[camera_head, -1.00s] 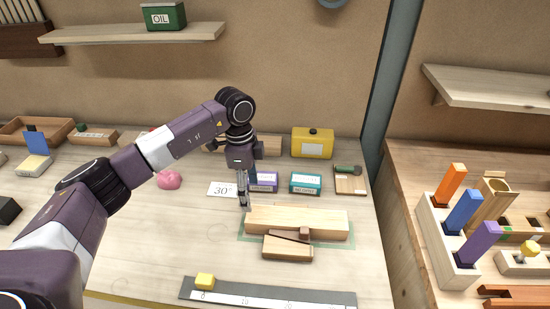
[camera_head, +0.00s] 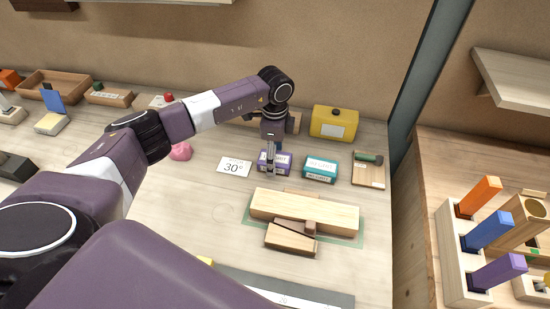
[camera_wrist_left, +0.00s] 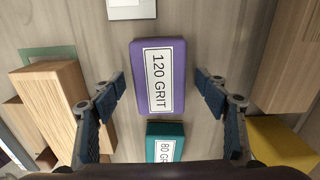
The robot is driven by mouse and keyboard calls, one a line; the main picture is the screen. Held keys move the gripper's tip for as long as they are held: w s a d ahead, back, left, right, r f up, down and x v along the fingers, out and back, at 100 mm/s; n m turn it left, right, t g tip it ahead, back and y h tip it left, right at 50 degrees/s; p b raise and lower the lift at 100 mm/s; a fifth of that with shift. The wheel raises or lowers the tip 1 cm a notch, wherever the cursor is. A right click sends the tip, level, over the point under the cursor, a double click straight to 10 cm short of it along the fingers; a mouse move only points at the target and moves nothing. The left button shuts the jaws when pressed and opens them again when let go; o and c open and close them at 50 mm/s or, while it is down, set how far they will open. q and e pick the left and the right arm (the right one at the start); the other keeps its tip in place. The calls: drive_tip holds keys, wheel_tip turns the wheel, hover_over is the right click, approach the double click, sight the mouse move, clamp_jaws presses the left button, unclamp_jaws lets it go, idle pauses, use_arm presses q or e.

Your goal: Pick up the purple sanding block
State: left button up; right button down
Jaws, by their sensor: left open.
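The purple sanding block (camera_head: 285,162), labelled 120 GRIT, lies on the workbench. In the left wrist view the purple block (camera_wrist_left: 158,60) sits between the spread fingers, with a gap on each side. My left gripper (camera_head: 271,170) is pointed down at the block in the head view and partly covers it. In the left wrist view the gripper (camera_wrist_left: 162,88) is open and empty. The block appears below the fingertips; the exact height is hard to judge. My right gripper is not in view.
A teal 80 grit block (camera_head: 320,169) lies close to the right of the purple one. A 30° card (camera_head: 234,167) is on the left. A wooden beam (camera_head: 303,211) lies in front, a yellow box (camera_head: 334,122) behind. A pink lump (camera_head: 181,151) is further left.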

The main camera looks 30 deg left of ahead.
use_arm(q)
drive_tip(key=shift+f, duration=0.4)
drive_tip(key=c, duration=1.3)
drive_tip(key=shift+c, duration=0.2)
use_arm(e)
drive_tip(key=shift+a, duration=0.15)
use_arm(q)
drive_tip(key=shift+r, duration=0.1)
